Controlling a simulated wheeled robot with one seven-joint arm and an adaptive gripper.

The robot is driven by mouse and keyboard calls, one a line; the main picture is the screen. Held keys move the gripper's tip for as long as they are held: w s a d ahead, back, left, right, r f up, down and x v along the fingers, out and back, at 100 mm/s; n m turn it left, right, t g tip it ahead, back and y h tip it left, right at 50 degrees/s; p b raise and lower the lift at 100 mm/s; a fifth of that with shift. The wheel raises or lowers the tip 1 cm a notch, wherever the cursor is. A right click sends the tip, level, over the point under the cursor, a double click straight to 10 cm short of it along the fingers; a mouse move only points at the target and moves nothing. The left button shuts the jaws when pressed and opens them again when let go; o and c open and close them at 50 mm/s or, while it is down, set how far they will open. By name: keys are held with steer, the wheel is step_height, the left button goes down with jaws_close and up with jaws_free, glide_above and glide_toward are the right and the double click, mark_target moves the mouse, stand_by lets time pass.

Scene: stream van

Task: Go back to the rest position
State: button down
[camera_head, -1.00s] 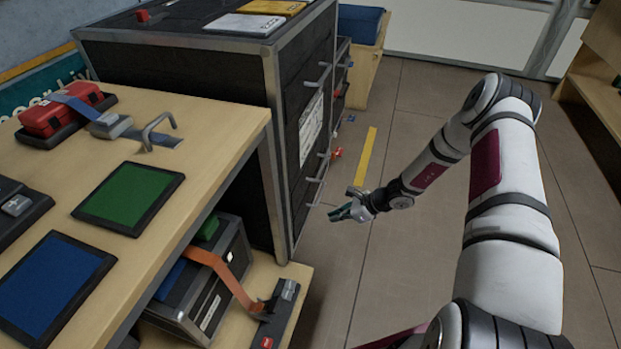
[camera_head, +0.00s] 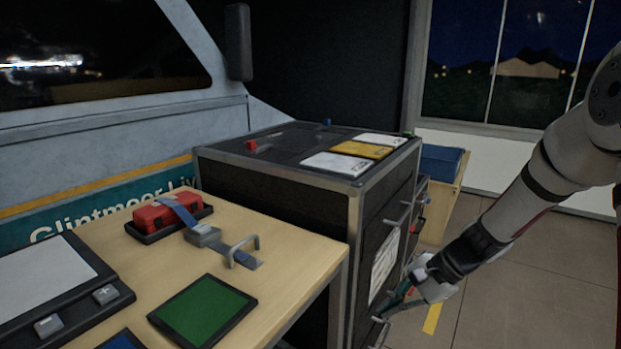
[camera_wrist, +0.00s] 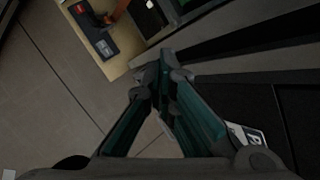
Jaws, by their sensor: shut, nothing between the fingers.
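My gripper (camera_head: 391,306) is in front of the drawer side of the black cabinet (camera_head: 270,185), at the right of the head view. Its hand is pale and its fingers are teal. In the wrist view the gripper (camera_wrist: 163,75) shows its teal fingers brought together at the tips, with nothing held. The fingertips appear close to the cabinet's drawer handles (camera_head: 397,222) in the head view; I cannot tell whether they touch. My arm reaches down to it from the upper right.
A wooden table (camera_head: 297,262) at the left holds a red case (camera_head: 160,216), a green pad (camera_head: 203,309) and a metal handle (camera_head: 243,252). A crate with a blue top (camera_head: 440,163) stands behind the cabinet. Floor (camera_head: 520,285) at the right is clear.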

steer(key=s+a+r+n+g+h, duration=0.25)
steer(key=s+r+n, duration=0.45)
steer(key=s+r, duration=0.95)
steer(key=s+d+n+t+h, duration=0.1)
steer(key=s+d+n+h, duration=0.15)
steer(key=s, duration=0.75)
steer(key=s+d+n+h, duration=0.2)
steer(key=s+n, duration=0.1)
steer(key=s, duration=0.7)
step_height(320, 180, up, 32)
steer(key=t+p, duration=0.4)
steer(key=p, duration=2.6)
steer(key=shift+d, duration=0.15)
steer(key=shift+w+r, duration=0.1)
